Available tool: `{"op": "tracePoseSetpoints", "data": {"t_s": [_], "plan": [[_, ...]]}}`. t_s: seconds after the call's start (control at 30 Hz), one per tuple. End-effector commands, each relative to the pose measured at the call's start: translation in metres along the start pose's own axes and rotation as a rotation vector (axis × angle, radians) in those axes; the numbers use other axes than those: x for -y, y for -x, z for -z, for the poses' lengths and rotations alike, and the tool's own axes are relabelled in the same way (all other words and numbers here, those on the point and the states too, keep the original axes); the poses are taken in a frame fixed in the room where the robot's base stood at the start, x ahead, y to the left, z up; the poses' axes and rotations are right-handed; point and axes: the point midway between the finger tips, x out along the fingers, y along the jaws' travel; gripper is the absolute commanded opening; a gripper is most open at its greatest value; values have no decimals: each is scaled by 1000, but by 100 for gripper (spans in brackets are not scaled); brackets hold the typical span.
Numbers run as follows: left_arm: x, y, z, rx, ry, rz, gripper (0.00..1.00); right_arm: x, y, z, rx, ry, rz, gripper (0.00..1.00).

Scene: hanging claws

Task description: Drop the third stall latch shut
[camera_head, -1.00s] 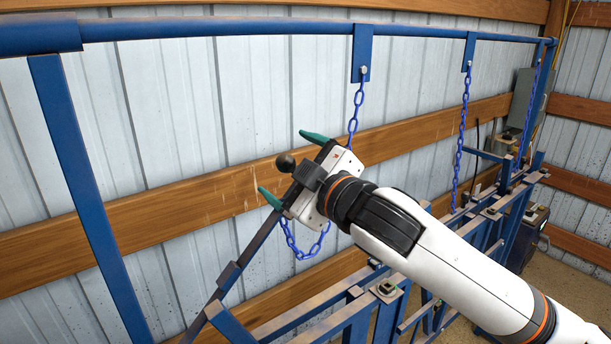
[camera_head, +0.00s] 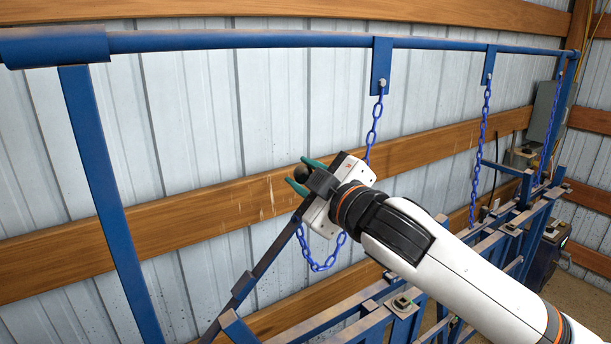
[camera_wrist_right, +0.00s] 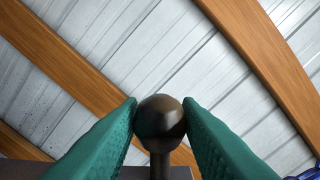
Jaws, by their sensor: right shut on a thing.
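The stall latch is a dark bar (camera_head: 263,262) that rises at a slant from the blue stall frame and ends in a round dark knob (camera_head: 301,173). In the right wrist view the knob (camera_wrist_right: 160,118) sits between the two green fingertips, which touch it on both sides. My right gripper (camera_head: 303,175) is shut on the knob. A blue chain (camera_head: 320,262) loops below the gripper, and part of it is hidden behind the gripper. My left gripper is not in view.
A blue top rail (camera_head: 240,40) and a slanted blue post (camera_head: 110,200) stand at the left. More hanging chains (camera_head: 481,150) and the stall rails (camera_head: 400,310) lie to the right. A corrugated wall with wooden boards (camera_head: 200,212) is behind.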

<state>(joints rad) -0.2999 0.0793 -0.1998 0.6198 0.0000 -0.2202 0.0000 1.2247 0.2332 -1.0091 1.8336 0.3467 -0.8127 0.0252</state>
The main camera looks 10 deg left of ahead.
Motion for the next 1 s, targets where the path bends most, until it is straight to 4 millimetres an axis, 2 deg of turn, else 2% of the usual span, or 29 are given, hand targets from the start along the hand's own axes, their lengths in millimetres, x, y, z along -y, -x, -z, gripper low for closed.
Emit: {"op": "tracePoseSetpoints", "data": {"t_s": [0.17, 0.7, 1.0], "plan": [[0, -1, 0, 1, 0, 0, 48, 0, 0, 3, -1, -5, -1, 3], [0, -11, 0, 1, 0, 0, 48, 0, 0, 56, -4, -122, -3, 3], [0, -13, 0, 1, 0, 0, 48, 0, 0, 70, -3, -154, -3, 3]]}}
